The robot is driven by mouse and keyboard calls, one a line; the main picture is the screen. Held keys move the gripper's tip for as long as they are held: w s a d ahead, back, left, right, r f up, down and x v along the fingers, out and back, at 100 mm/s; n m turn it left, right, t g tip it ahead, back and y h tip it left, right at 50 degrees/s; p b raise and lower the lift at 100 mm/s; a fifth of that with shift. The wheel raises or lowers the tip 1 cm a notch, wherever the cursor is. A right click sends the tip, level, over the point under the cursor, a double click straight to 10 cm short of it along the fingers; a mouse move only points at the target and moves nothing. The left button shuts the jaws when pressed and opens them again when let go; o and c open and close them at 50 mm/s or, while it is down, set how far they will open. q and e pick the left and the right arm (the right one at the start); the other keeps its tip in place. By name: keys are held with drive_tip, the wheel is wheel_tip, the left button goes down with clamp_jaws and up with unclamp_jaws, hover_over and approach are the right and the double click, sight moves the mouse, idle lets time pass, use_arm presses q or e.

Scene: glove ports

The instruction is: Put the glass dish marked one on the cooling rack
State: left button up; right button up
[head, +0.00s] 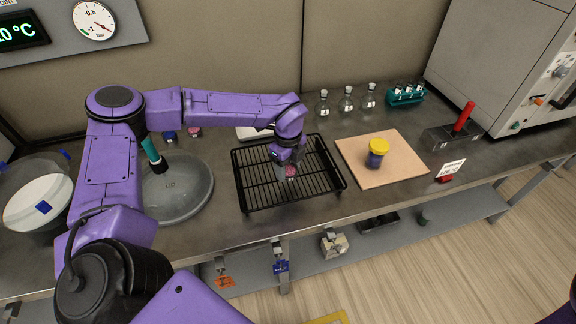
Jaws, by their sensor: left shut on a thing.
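The black wire cooling rack (255,196) lies on the steel bench in front of me. My left gripper (288,165) points down over the right-middle part of the rack. It is shut on a small dish with pink contents (291,172), taken here as the glass dish. The gripper hides part of the dish, and I cannot read a mark on it. I cannot tell whether the dish touches the wires. My right gripper is not in view.
A tan board (360,172) with a yellow-lidded jar (378,150) is right of the rack. A round grey glass lid or plate (190,200) lies left of it. Small bottles (346,102) stand behind. Small blue and pink items (195,131) sit behind my left arm.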

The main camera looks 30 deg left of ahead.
sight(288, 173)
use_arm(q)
drive_tip(key=o, duration=1)
drive_tip(key=shift+f, duration=0.15)
drive_tip(key=shift+o, duration=0.2)
drive_tip(key=shift+r+p, duration=0.35)
wheel_tip(288, 173, up, 12)
drive_tip(key=b, duration=0.2)
drive_tip(key=shift+f, duration=0.15)
